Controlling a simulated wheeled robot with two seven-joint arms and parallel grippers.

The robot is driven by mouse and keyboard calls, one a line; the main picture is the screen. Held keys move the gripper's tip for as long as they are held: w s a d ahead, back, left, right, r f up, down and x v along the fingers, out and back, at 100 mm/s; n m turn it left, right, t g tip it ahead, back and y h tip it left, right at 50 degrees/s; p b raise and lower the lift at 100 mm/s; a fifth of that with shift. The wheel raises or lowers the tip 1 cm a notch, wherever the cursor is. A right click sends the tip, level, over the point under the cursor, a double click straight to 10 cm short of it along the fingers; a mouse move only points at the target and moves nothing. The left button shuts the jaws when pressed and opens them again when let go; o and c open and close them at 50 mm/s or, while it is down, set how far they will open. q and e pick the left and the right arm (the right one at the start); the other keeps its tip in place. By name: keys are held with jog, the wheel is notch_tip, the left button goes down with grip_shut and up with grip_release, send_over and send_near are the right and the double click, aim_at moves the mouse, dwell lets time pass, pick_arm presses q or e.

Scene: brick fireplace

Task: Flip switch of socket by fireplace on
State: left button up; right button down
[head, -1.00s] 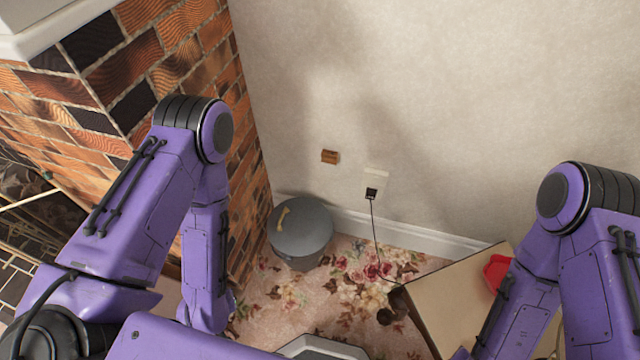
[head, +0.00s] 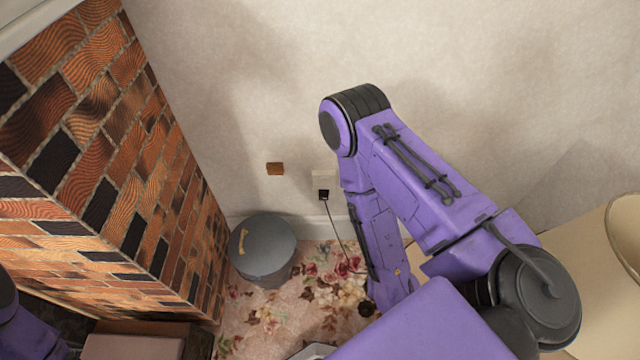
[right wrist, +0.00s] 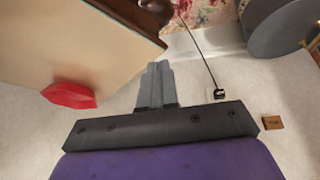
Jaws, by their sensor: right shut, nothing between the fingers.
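The white wall socket (head: 324,183) is low on the wall to the right of the brick fireplace, with a black plug (head: 323,194) in it and a cord hanging down. In the right wrist view the plug (right wrist: 219,94) shows right of my right gripper (right wrist: 158,68), and the socket (right wrist: 211,96) is partly hidden behind the gripper body. The switch is too small to make out. My right gripper is shut and empty, apart from the socket in the picture. In the head view my right arm stands just right of the socket, its gripper out of sight. My left gripper is not in view.
A grey lidded bin (head: 263,248) stands on the floral carpet (head: 300,300) by the brick fireplace (head: 110,150). A small brown wall box (head: 275,169) is left of the socket. A beige-topped table (right wrist: 70,40) with a red object (right wrist: 70,94) is close by.

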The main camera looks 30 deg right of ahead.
aim_at(324, 185)
jog(key=w+a+f+m+t+h+b, duration=0.1)
jog(key=w+f+m+t+b, duration=0.2)
jog(key=w+f+m+b, duration=0.35)
jog(key=w+f+m+t+b, duration=0.3)
jog(key=w+m+b, duration=0.6)
jog(key=w+b, duration=0.1)
jog(key=w+r+m+t+h+b, duration=0.1)
jog(key=w+m+b, duration=0.4)
jog(key=m, duration=0.5)
jog(key=w+r+m+t+h+b, duration=0.1)
jog(key=w+m+t+h+b, duration=0.2)
jog(key=m+b, duration=0.3)
jog(key=w+m, duration=0.1)
jog(key=m, duration=0.3)
jog(key=shift+w+d+r+t+b, duration=0.25)
jog(key=shift+w+r+t+b, duration=0.05)
jog(key=shift+w+t+b, duration=0.1)
jog(key=b+x, duration=0.3)
jog(key=x, duration=1)
jog(key=shift+w+d, duration=0.35)
jog(key=shift+w, duration=0.1)
